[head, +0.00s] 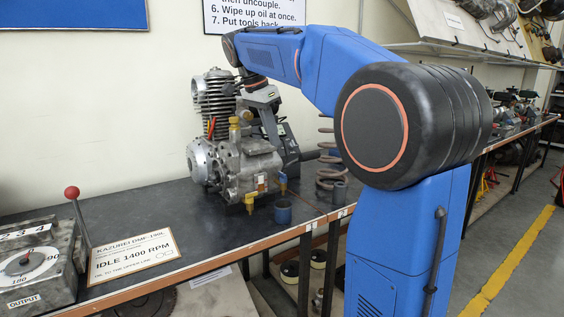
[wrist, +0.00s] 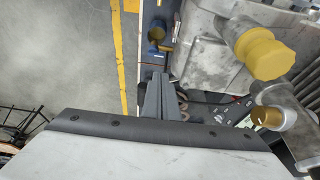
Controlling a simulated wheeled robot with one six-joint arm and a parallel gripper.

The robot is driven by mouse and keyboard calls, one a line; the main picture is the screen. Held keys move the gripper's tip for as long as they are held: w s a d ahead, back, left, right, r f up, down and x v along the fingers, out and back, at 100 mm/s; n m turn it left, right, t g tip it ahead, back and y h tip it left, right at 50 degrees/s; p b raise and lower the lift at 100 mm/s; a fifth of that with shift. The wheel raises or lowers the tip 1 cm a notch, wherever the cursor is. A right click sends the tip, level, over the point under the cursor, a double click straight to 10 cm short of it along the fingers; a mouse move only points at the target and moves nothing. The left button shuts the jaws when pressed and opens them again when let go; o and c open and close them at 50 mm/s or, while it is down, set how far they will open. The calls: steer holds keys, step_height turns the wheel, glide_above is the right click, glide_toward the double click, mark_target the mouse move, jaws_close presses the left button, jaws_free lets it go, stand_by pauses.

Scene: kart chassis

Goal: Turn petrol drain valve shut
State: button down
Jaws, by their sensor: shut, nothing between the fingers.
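The grey engine (head: 235,165) stands on the bench in the head view. Low on its front are a yellow fitting (head: 249,201) and a small brass fitting with a blue part (head: 283,182). I cannot tell for sure which is the petrol drain valve. A blue cup (head: 283,211) stands below the blue part. My gripper (wrist: 160,77) is shut and empty in the wrist view, beside the engine casing and apart from the yellow cap (wrist: 265,54). A blue item (wrist: 157,33) lies beyond the fingertips. In the head view the fingers cannot be made out behind the engine and wrist.
A sign (head: 132,256) and a control box (head: 35,263) with a red-knobbed lever (head: 73,193) stand at the left of the bench (head: 160,215). A coil spring (head: 329,165) stands right of the engine.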

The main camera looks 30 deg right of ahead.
mark_target(278, 172)
steer(key=x, duration=1)
steer(key=shift+a+n+t, duration=0.15)
steer(key=shift+n+t, duration=0.15)
steer(key=shift+n, duration=0.6)
steer(key=n, duration=0.2)
steer(key=shift+a+n+t, duration=0.25)
steer(key=shift+n+t, duration=0.05)
steer(key=shift+t, duration=0.1)
steer(key=shift+a, duration=0.3)
steer(key=n, duration=0.2)
steer(key=n+t+y, duration=0.1)
steer(key=shift+s+a+n, duration=0.15)
steer(key=shift+a+n, duration=0.15)
steer(key=shift+n, duration=0.1)
steer(key=n, duration=0.2)
steer(key=n+y, duration=0.1)
steer(key=n, duration=0.1)
steer(key=shift+s+a+t, duration=0.2)
steer(key=shift+a+t, duration=0.1)
steer(key=shift+t, duration=0.1)
steer(key=shift+a, duration=0.1)
steer(key=shift+s+a, duration=0.1)
steer(key=shift+s, duration=0.15)
